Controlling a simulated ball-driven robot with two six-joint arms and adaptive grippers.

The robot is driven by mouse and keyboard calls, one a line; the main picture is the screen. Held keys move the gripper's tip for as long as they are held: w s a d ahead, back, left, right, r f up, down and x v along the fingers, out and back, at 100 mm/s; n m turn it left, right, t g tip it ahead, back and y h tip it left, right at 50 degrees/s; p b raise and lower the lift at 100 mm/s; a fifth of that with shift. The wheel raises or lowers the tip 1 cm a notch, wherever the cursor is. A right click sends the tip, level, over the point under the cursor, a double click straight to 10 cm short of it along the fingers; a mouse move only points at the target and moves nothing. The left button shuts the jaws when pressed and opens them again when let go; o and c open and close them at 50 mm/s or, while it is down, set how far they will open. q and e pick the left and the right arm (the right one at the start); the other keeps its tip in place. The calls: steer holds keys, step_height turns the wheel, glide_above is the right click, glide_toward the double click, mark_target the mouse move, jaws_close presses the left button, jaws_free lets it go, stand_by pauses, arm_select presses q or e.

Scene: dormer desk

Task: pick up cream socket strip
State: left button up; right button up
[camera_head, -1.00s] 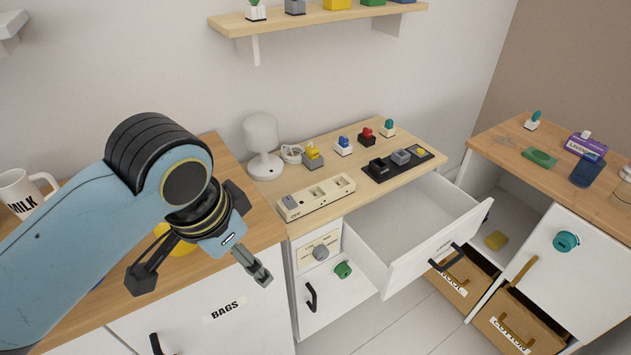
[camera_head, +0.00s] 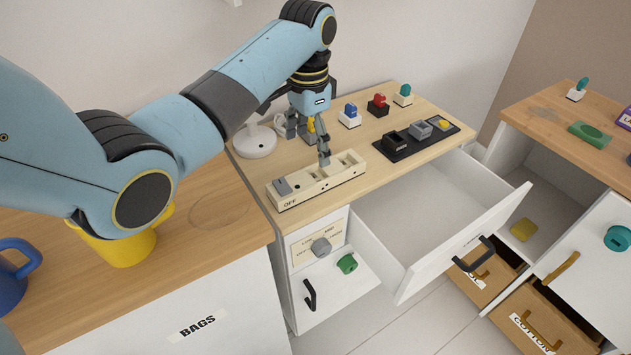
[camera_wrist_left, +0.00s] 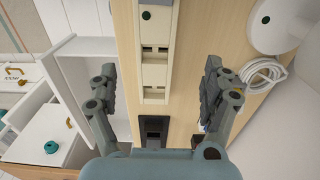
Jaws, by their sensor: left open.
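The cream socket strip (camera_head: 300,196) lies flat along the front edge of the small wooden desk, with a grey switch marked OFF at its left end. My left gripper (camera_head: 308,147) is open and empty, pointing down at the strip. In the head view its nearer fingertip overlaps the strip's middle, and the other finger is behind it. In the left wrist view the strip (camera_wrist_left: 155,75) runs between the two spread fingers (camera_wrist_left: 158,98); I see no contact. My right gripper is not in view.
A white lamp base (camera_head: 255,142) and coiled white cable stand behind the strip. Coloured plugs and a black tray (camera_head: 402,150) are to its right. An open white drawer (camera_head: 440,225) juts out below. A yellow mug (camera_head: 122,250) stands on the left counter.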

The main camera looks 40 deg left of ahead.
mark_target(313, 176)
arm_select(q)
step_height(313, 176, down, 3)
steer(key=shift+w, duration=0.1)
steer(key=shift+f, duration=0.35)
steer(key=f, duration=0.3)
steer(key=f+b, duration=0.1)
steer(key=shift+d+f, duration=0.2)
steer(key=shift+d, duration=0.2)
steer(key=shift+f, duration=0.35)
steer(key=c, duration=1.6)
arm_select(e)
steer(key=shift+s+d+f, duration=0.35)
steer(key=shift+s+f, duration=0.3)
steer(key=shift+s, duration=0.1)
